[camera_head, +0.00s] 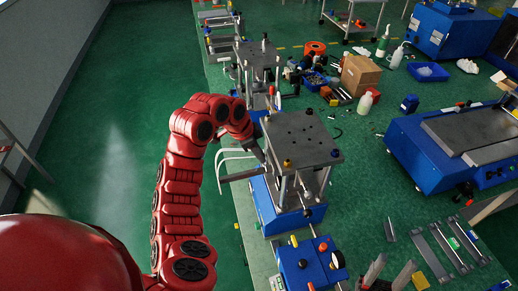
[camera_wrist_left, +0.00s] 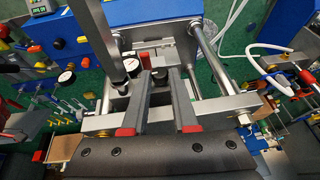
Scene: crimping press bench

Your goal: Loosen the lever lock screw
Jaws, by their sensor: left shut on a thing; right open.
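The crimping press (camera_head: 302,138) has a grey top plate on posts over a blue base. My left gripper (camera_head: 262,156) reaches its left side from the left, and the arm partly hides the contact. In the left wrist view, the fingers of my left gripper (camera_wrist_left: 160,76) are closed on a small dark knob-like piece (camera_wrist_left: 159,74) between their tips. It seems to be the lever lock screw, but its thread and the lever around it are hidden. My right gripper (camera_head: 390,274) is open at the bottom edge of the head view, apart from the press.
A blue control box (camera_head: 312,262) with buttons stands in front of the press. A second press (camera_head: 258,62) stands behind it. A large blue machine (camera_head: 425,155) and a cardboard box (camera_head: 360,74) stand right.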

